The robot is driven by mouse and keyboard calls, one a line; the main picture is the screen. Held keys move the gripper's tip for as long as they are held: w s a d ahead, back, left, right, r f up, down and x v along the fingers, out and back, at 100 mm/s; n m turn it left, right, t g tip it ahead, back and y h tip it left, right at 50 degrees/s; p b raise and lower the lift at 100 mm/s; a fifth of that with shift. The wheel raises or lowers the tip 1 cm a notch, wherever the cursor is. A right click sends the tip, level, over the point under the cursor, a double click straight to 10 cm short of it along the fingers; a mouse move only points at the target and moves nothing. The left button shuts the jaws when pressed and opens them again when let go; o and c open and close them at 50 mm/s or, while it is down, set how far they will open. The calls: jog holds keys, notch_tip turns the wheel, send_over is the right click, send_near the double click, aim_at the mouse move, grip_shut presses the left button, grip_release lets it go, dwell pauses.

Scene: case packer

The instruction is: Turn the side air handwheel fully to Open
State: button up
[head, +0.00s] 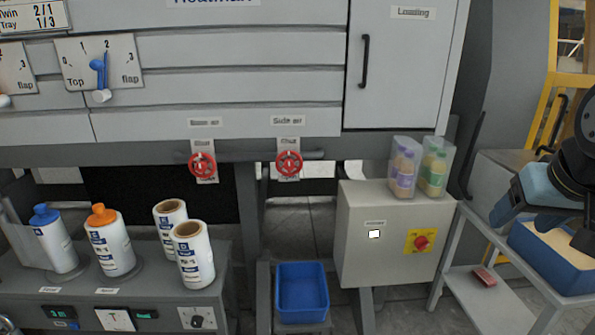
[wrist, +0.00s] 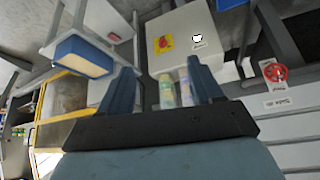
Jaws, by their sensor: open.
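The side air handwheel (head: 289,163) is a small red wheel under the "Side air" label (head: 288,121) on the grey machine, with a plate reading "Shut" just above it. It also shows in the wrist view (wrist: 275,72) at the right, far off to the side of my fingers. A similar red wheel, the base air handwheel (head: 202,164), hangs to its left. My gripper (wrist: 158,90) is open and empty, with its two blue fingers apart. In the head view my arm is at the far right, well away from both wheels.
A grey control box (head: 385,240) with two clear containers of bottles (head: 404,167) stands right of and below the wheel. A blue bin (head: 302,290) sits below it. A grey trolley (head: 500,290) carries a blue tray at right. Bottles and rolls stand at left.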

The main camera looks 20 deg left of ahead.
jog(key=w+a+f+n+t+y, duration=0.1)
jog(key=w+a+f+n+t, duration=0.1)
jog(key=w+a, duration=0.6)
jog(key=w+a+f+n+t+y, duration=0.1)
jog(key=w+a+f+n+t, duration=0.3)
jog(key=w, duration=0.8)
jog(key=w+a+t+y, duration=0.1)
jog(key=w+a+y, duration=0.1)
jog(key=w+a, duration=0.7)
jog(key=n+t+y, duration=0.5)
jog(key=n+y, duration=0.2)
jog(key=n, duration=0.1)
send_near(289, 167)
jog(key=x, duration=0.8)
jog(key=shift+d, duration=0.1)
jog(key=shift+c, duration=0.3)
jog(key=c, duration=1)
